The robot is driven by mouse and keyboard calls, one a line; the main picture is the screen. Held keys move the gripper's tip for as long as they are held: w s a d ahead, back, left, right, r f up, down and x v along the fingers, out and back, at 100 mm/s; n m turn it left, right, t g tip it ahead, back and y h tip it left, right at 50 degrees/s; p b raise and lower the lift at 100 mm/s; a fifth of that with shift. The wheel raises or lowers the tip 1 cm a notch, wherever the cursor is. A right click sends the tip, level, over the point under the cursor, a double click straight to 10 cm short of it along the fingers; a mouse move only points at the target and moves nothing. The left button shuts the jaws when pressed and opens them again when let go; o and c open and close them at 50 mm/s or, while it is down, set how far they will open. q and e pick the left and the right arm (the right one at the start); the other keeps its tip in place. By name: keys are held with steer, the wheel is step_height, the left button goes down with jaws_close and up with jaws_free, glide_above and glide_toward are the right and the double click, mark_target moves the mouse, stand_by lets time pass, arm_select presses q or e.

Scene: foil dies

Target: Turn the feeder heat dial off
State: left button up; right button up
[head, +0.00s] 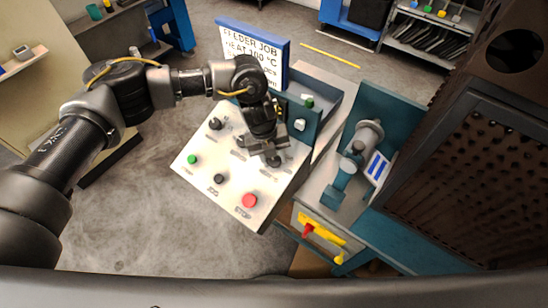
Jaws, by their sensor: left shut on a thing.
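A white tilted control panel (225,177) stands in the middle of the head view. It carries several black knobs, a green button (193,159) and a red button (249,200). My left arm reaches in from the left, and my left gripper (272,157) points down at the panel's upper right. It is shut on a black dial (274,161) there. The gripper hides most of this dial and part of its label, so its setting cannot be read. My right gripper is not in view.
A white job sign (250,54) with a blue frame stands behind the panel. A teal machine (352,160) with a grey cylinder is to the right, beside a brown perforated panel (480,180). A yellow bracket with a red handle (308,230) sits below. Grey floor is free at left.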

arm_select(q)
steer(key=shift+a+n+h+p, duration=0.1)
steer(key=shift+n+h+p, duration=0.45)
steer(key=shift+n, duration=1.55)
steer(key=o, duration=1)
steer(key=shift+b+v, duration=1.7)
steer(key=shift+v, duration=3.7)
steer(key=shift+s+a, duration=0.15)
